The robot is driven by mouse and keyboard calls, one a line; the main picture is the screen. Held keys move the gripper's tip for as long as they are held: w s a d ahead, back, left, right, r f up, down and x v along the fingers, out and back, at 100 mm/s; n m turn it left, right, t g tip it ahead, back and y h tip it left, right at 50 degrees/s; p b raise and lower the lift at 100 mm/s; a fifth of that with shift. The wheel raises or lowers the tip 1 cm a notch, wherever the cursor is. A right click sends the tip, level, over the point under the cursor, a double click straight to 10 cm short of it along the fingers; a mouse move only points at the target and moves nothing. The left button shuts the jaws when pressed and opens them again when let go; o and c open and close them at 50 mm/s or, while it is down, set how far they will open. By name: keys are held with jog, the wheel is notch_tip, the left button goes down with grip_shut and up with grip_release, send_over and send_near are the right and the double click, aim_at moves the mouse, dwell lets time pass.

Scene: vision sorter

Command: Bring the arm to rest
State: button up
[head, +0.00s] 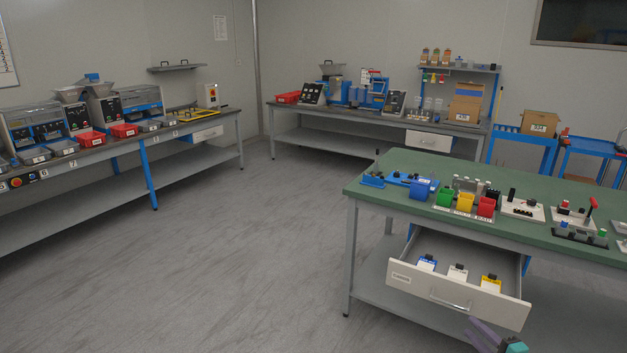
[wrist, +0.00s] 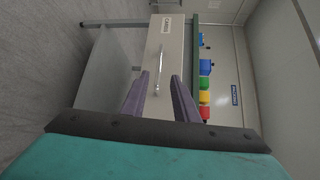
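My gripper (head: 476,330) shows at the bottom edge of the head view, in front of the green-topped bench (head: 400,188). In the wrist view my gripper (wrist: 159,82) has its two purple fingers apart, with nothing held between them. The bench's drawer (head: 400,282) is pulled out. Its bar handle (head: 450,304) is just up and left of my gripper in the head view. In the wrist view the handle (wrist: 159,68) lies ahead, partly between the fingers in the picture. Most of my arm is out of view.
The drawer holds blue, white and yellow labelled items (head: 457,272). Blue, green, yellow and red bins (head: 465,203) and small fixtures stand on the bench top. Other loaded benches line the left wall (head: 190,128) and back wall (head: 385,125). The grey floor (head: 250,260) is clear at left.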

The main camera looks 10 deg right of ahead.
jog(key=w+a+f+n+g+y+p, duration=0.1)
jog(key=w+a+f+n+y, duration=0.2)
jog(key=a, duration=0.7)
jog(key=w+a+f+g+y+p, duration=0.15)
jog(key=w+a, duration=0.25)
jog(key=a, duration=0.6)
jog(key=s+a+f+n+g+y+p, duration=0.1)
jog(key=s+a+f+n+g+y, duration=0.25)
jog(key=a, duration=0.75)
jog(key=s+a+f+n+g+p, duration=0.1)
jog(key=s+a+f+n+g, duration=0.25)
jog(key=a+f, duration=0.55)
jog(key=s+a+f+n+g+h+p, duration=0.1)
jog(key=s+a+f+n+g, duration=0.15)
jog(key=s, duration=0.25)
jog(key=s+a+f+n+g+h, duration=0.1)
jog(key=s+a+f+g, duration=0.2)
jog(key=s+a+g, duration=0.15)
jog(key=s+a+f+n+g+h+p, duration=0.1)
jog(key=s+a+f+n+g, duration=0.15)
jog(key=s, duration=0.35)
jog(key=s+d+f+n+g+h, duration=0.2)
jog(key=s+d+h, duration=0.4)
jog(key=d, duration=0.5)
jog(key=s+f, duration=0.1)
jog(key=s, duration=0.1)
jog(key=shift+s+g+h, duration=0.3)
jog(key=shift+g+h, duration=0.1)
